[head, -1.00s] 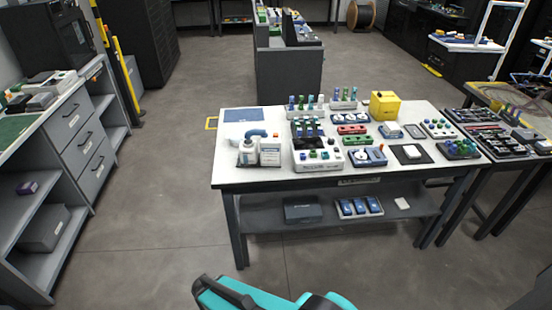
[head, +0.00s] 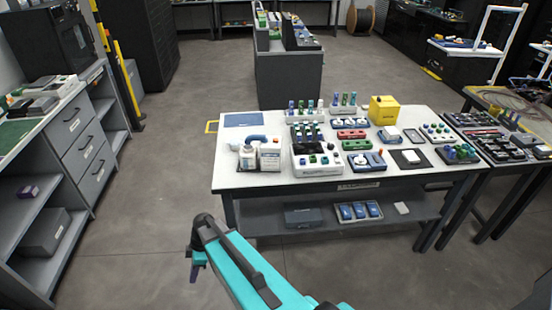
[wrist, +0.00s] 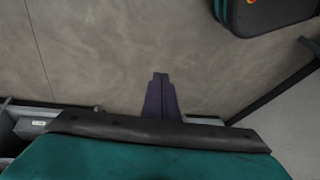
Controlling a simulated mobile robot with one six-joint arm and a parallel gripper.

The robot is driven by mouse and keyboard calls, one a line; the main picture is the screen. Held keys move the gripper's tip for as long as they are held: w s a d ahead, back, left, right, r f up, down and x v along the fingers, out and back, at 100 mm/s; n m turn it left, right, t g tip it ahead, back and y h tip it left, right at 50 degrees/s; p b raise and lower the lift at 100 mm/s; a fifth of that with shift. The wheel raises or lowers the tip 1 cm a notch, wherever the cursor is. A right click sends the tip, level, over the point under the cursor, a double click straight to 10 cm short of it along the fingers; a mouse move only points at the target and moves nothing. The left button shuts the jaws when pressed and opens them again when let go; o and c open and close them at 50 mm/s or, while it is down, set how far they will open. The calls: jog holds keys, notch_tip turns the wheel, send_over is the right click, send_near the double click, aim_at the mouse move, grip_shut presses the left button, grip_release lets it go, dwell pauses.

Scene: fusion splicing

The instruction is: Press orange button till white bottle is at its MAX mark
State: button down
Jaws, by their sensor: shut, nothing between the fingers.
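The white bottle (head: 249,157) stands near the left end of the white worktable, under a curved blue spout. A white dispenser box (head: 270,157) is beside it on the right, with a small orange button (head: 276,139) on top. The liquid level and the MAX mark are too small to read. My gripper (head: 194,274) is low in front of the table, left of and well apart from the bottle, over the floor. In the wrist view my dark purple fingers (wrist: 160,78) are shut and empty.
The worktable (head: 228,178) holds racks, coloured button boxes and a yellow box (head: 384,109) to the right of the dispenser. A shelf (head: 270,227) with a dark case is below. Grey drawers (head: 80,150) stand at left, with open floor between.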

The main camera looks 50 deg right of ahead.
jog(key=w+d+r+t, duration=0.2)
jog(key=w+d+r, duration=0.3)
jog(key=d+r, duration=0.3)
jog(key=w+d+r+t+p, duration=0.1)
jog(key=w+d+r+t, duration=0.1)
jog(key=w+d+r, duration=0.3)
jog(key=w+d+r+t, duration=0.2)
jog(key=w+d+r, duration=0.3)
jog(key=d+r, duration=0.5)
jog(key=shift+d+r+h+p, duration=0.15)
jog(key=shift+d+r, duration=0.05)
jog(key=shift+d, duration=0.45)
jog(key=shift+d+r+h+p, duration=0.15)
jog(key=shift+d, duration=0.5)
jog(key=s+d+r+m+t+h+p, duration=0.1)
jog(key=s+d+r, duration=0.3)
jog(key=d+r, duration=0.7)
jog(key=s+d+r+m+t+h, duration=0.2)
jog(key=s+d+r, duration=0.3)
jog(key=d+r, duration=0.6)
jog(key=d+h, duration=0.1)
jog(key=d, duration=0.3)
jog(key=shift+d+p, duration=0.35)
jog(key=shift+f, duration=0.1)
send_over(278, 141)
jog(key=shift+f+b, duration=0.35)
jog(key=shift+f, duration=2.9)
jog(key=shift+f+b, duration=1)
